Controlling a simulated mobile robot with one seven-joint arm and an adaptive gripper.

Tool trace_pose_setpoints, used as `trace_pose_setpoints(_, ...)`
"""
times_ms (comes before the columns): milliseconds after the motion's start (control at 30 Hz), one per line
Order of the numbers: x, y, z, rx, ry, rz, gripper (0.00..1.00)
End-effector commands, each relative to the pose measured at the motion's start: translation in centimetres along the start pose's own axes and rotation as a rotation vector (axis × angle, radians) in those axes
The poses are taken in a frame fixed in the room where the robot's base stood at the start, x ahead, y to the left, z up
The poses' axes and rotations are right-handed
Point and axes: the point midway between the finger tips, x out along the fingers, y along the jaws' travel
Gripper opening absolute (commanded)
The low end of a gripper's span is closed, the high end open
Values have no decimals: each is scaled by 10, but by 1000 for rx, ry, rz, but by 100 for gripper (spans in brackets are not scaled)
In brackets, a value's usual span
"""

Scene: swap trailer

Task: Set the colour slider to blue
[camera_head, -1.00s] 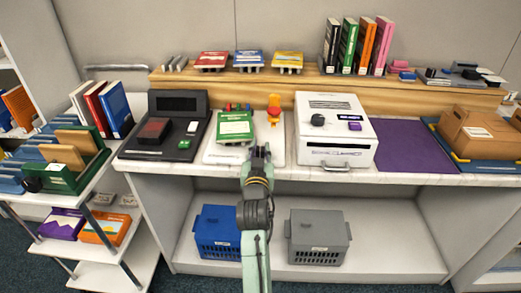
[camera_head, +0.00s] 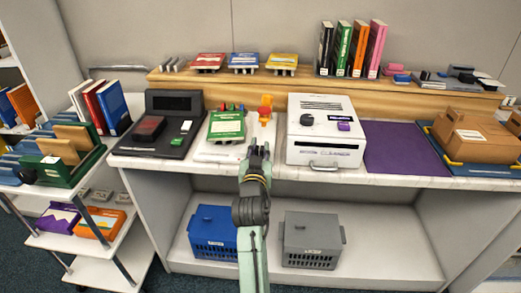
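A white device (camera_head: 206,152) lies on the counter with a green cartridge (camera_head: 227,127) on it. Small red, green and blue pieces show along the cartridge's back edge. An orange slider-like piece (camera_head: 265,108) stands at the device's right side, behind my gripper. I cannot tell for sure that it is the colour slider, and no colour marks are readable. My gripper (camera_head: 259,150) is at the device's front right, in front of the orange piece and apart from it in the picture. Its fingers are too small to show whether they are open or shut.
A white machine (camera_head: 325,155) with a dark knob stands close on the right, and a black console (camera_head: 160,150) on the left. A purple mat (camera_head: 403,150) is bare. A shelf with cartridges and books runs behind. Blue and grey crates (camera_head: 312,240) sit below.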

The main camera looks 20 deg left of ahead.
Motion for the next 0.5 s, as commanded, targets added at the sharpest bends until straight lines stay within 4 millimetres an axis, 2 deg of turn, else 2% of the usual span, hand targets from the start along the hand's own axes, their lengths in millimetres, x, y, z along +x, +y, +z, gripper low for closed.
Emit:
trace_pose_setpoints(33,0,5,1,-4,-2,11,21)
trace_pose_setpoints(333,0,4,0,-3,-1,8,41)
trace_pose_setpoints(500,0,3,0,-2,-1,6,42)
